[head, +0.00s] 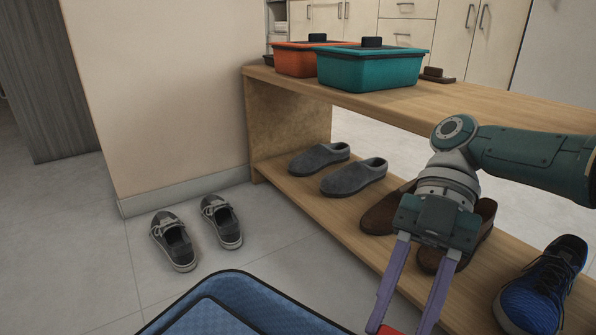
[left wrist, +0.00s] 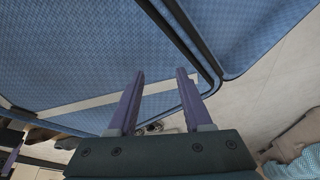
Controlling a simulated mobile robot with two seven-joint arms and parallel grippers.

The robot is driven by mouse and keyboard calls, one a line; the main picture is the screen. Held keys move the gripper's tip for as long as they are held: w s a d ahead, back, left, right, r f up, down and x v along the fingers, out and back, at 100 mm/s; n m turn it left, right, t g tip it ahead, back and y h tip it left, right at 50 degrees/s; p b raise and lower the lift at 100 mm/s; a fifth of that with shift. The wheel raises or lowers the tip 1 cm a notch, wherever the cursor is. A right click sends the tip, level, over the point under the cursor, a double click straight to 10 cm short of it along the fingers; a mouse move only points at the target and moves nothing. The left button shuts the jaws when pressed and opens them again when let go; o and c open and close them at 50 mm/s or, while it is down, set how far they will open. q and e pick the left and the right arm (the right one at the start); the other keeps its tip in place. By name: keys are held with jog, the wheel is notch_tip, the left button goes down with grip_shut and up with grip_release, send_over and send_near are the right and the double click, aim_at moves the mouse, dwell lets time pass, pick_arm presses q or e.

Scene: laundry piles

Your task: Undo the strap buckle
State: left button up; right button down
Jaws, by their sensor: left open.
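A blue textured case with dark trim (head: 210,310) shows at the bottom of the head view, mostly cut off. Its blue surface (left wrist: 70,50) fills much of the left wrist view, where a pale band crosses; I cannot tell whether that is a strap. My left gripper (left wrist: 158,75) is open with nothing clearly between its fingers, in front of the blue surface. My right gripper (head: 400,330) reaches down beside the case, fingers apart and tips at the frame edge. A small red piece (head: 389,330) shows between them; whether it is held is unclear. No buckle is clearly visible.
A wooden bench (head: 480,105) carries an orange bin (head: 296,62) and a teal bin (head: 368,70). Grey slippers (head: 354,178), brown shoes (head: 388,212) and a blue sneaker (head: 540,295) are on its lower shelf. Grey sneakers (head: 222,222) stand on the floor. Open floor lies left.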

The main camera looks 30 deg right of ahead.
dwell(0.3)
jog(key=c, duration=0.9)
grip_release()
pick_arm(q)
jog(key=shift+a, duration=0.15)
pick_arm(e)
jog(key=o, duration=0.4)
pick_arm(q)
notch_tip(320, 180, up, 15)
jog(key=p, duration=1.4)
jog(key=shift+f+p, duration=0.2)
jog(key=shift+p, duration=0.15)
pick_arm(e)
notch_tip(320, 180, up, 20)
